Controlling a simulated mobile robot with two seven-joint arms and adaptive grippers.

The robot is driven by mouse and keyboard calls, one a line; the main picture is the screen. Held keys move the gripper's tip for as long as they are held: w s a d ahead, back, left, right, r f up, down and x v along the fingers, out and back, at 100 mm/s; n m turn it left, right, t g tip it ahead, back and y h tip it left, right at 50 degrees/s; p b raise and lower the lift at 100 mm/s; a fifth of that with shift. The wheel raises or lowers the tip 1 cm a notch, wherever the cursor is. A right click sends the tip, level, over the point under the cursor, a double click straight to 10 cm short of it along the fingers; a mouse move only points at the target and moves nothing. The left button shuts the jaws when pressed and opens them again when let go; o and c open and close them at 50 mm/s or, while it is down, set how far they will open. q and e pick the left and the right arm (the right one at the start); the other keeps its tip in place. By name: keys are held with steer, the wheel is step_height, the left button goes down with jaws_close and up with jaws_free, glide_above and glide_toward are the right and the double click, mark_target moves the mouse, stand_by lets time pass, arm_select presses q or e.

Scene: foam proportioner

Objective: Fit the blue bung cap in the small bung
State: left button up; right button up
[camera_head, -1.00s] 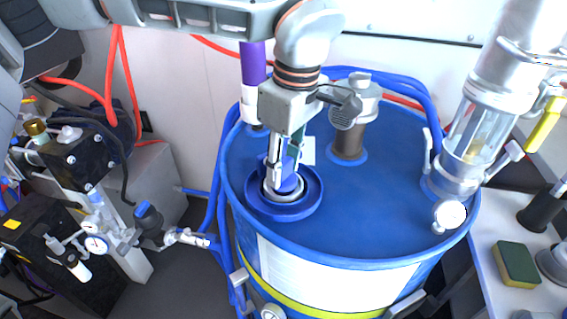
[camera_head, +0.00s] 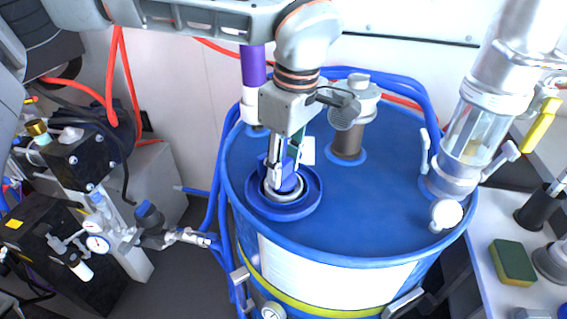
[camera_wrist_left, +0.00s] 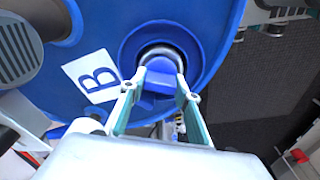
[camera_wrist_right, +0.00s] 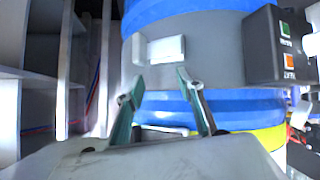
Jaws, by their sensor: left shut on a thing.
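The blue bung cap (camera_head: 290,183) is between the fingers of my left gripper (camera_head: 285,180), which is shut on it. The cap is at the small bung (camera_head: 270,194), a pale metal ring inside a round blue recess on the drum top. In the left wrist view the cap (camera_wrist_left: 160,84) lies within the ring (camera_wrist_left: 176,56), and my left gripper (camera_wrist_left: 160,93) grips it from the near side. I cannot tell how deep it sits. My right gripper (camera_wrist_right: 160,84) is open and empty, in front of grey and blue surfaces in the right wrist view.
The blue drum (camera_head: 350,235) has a capped pipe fitting (camera_head: 350,140), a purple-banded pipe (camera_head: 253,65) and a clear cylinder (camera_head: 470,132) on top. A shelf at right holds a sponge (camera_head: 513,262).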

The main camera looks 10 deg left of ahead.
arm_select(q)
steer(key=shift+f, duration=0.55)
steer(key=o, duration=0.8)
